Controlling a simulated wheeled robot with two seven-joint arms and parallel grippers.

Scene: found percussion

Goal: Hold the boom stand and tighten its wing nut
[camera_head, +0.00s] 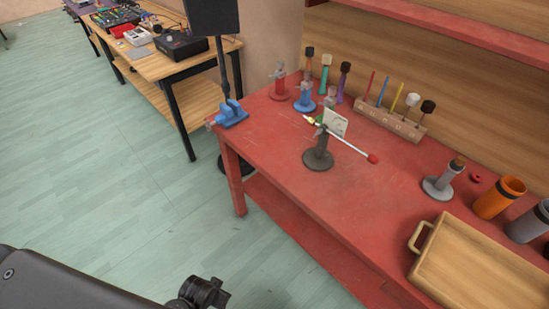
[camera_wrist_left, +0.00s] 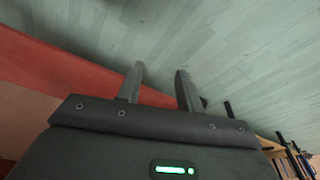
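The boom stand (camera_head: 318,157) is upright on the red table, with a round dark grey base and short post. Its thin pale boom (camera_head: 348,145) slopes down to the right and ends in a red tip (camera_head: 372,158). A small white card (camera_head: 335,121) shows just behind the post top. The wing nut is too small to make out for certain. My left gripper (camera_wrist_left: 160,78) shows in the left wrist view with its two fingers apart and nothing between them. It is away from the stand. My right gripper is in neither view.
The red table (camera_head: 290,165) has clear room left and in front of the stand. Behind are a red stand (camera_head: 279,85), a blue stand (camera_head: 305,98) and a mallet rack (camera_head: 388,123). Right are a grey stand (camera_head: 439,186), orange cup (camera_head: 497,199) and wooden tray (camera_head: 455,270).

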